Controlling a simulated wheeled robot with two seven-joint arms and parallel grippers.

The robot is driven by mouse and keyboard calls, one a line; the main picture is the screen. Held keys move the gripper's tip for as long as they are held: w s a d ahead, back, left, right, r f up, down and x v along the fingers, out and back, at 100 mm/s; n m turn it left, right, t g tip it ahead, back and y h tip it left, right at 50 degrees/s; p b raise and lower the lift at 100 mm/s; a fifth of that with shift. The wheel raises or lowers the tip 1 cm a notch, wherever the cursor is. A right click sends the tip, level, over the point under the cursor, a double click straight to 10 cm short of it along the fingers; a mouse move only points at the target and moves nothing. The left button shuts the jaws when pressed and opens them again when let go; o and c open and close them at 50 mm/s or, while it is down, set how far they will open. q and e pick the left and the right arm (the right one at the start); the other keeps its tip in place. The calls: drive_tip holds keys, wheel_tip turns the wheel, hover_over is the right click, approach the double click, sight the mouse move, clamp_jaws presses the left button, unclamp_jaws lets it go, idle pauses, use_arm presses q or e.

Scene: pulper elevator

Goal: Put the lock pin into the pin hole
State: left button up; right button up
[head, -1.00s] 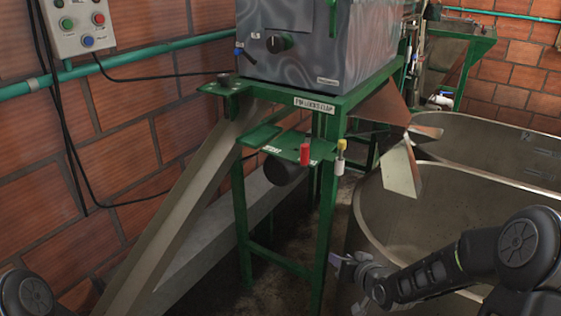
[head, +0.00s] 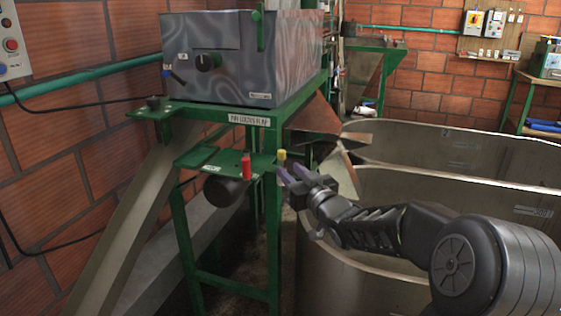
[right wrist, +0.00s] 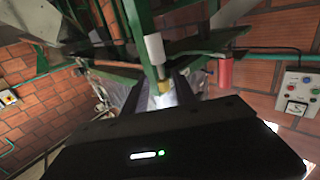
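A red-handled pin (head: 246,167) stands upright on the small green shelf (head: 205,157) below the label that reads roughly "pin locks flap". A yellow-topped pin (head: 281,155) sits at the shelf's right end. I cannot tell which is the lock pin, and the pin hole cannot be made out. In the right wrist view, the yellow part (right wrist: 163,87) with a white part (right wrist: 155,48) shows between the fingertips, with the red handle (right wrist: 225,72) to the right. My left gripper is out of view.
The grey machine box (head: 240,55) stands on a green frame (head: 272,215) above the shelf. A sloping chute (head: 130,210) runs down at the left. Large metal tanks (head: 400,185) stand at the right, under my right arm.

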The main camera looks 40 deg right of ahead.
sight(282, 164)
drive_tip(key=shift+w, duration=0.2)
drive_tip(key=w, duration=0.3)
drive_tip(key=w+d, duration=0.1)
drive_tip(key=w, duration=0.1)
drive_tip(key=shift+p, duration=0.35)
drive_tip(key=shift+a, duration=0.1)
drive_tip(key=shift+c, duration=0.2)
clamp_jaws()
idle(0.5)
